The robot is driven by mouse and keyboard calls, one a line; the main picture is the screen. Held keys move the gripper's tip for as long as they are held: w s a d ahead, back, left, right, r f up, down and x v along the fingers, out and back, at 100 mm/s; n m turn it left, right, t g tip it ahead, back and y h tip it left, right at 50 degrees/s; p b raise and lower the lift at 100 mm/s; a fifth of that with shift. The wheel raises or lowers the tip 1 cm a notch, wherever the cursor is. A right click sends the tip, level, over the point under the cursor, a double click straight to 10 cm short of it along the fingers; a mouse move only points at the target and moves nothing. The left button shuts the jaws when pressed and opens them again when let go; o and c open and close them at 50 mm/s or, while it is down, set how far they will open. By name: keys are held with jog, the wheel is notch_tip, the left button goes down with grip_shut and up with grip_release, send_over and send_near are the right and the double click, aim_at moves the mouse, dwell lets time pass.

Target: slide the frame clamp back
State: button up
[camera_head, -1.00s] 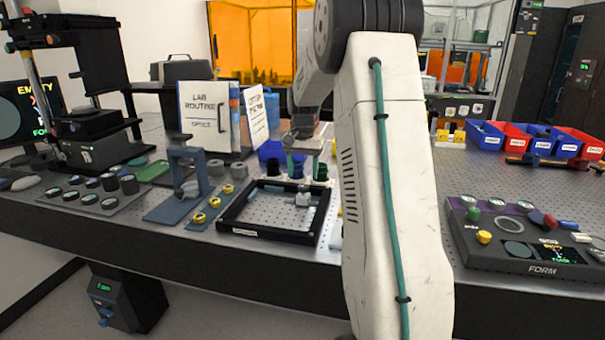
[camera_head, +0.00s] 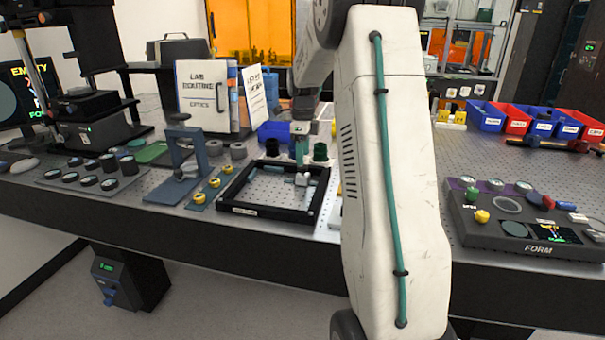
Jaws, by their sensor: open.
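The black square frame (camera_head: 238,208) lies on the perforated metal table, left of my arm. A small pale block, which looks like the frame clamp (camera_head: 302,180), sits inside it toward the right side. My gripper (camera_head: 301,160) points down just above and behind this block, near the frame's back right part. It is open and looks empty. The fingers are small in the view, and I cannot tell whether they touch the block. My forearm hides what lies directly right of the frame.
A strip with yellow-topped pieces (camera_head: 207,189) and a blue stand (camera_head: 186,165) are left of the frame. The FORM console (camera_head: 520,222) is at right.

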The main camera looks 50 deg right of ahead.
aim_at(303, 173)
notch_tip(303, 173, down, 8)
jog(key=shift+r, duration=0.25)
grip_shut()
jog(key=shift+s+d, duration=0.35)
jog(key=shift+s, duration=0.25)
jog(key=shift+s+d, duration=0.35)
jog(key=shift+s, duration=0.2)
grip_release()
jog(key=shift+r, duration=0.1)
notch_tip(303, 173, up, 8)
